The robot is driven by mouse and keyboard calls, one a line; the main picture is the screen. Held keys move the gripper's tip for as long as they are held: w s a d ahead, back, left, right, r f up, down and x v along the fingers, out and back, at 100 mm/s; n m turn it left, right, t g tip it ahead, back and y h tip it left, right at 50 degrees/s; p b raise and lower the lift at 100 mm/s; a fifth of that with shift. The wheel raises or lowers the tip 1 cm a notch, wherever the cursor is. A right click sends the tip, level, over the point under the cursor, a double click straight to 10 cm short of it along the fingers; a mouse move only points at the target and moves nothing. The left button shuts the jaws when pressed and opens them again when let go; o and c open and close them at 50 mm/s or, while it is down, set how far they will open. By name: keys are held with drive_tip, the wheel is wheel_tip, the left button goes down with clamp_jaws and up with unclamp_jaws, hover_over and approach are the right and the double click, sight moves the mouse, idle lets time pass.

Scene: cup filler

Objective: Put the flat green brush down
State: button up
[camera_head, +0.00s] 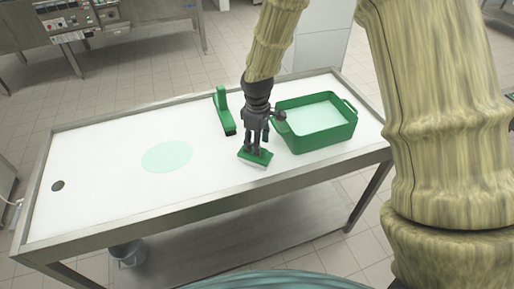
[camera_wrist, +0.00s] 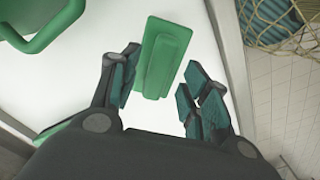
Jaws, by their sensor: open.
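The flat green brush (camera_head: 262,158) lies on the white table top, to the left of the green tub. In the wrist view the flat green brush (camera_wrist: 163,55) lies flat between and just beyond my fingertips, its raised block facing me. My gripper (camera_head: 256,150) is right over the brush in the head view, pointing down. In the wrist view my gripper (camera_wrist: 157,85) is open, with clear gaps showing between the fingers and the brush. Part of the brush is hidden by the fingers in the head view.
The green tub (camera_head: 354,130) with handles stands close to the right of my gripper.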

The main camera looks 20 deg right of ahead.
wheel_tip(320, 180, up, 9)
drive_tip(key=b, duration=0.1)
drive_tip(key=shift+f+b, duration=0.2)
drive_tip(key=shift+b, duration=0.15)
idle(0.5)
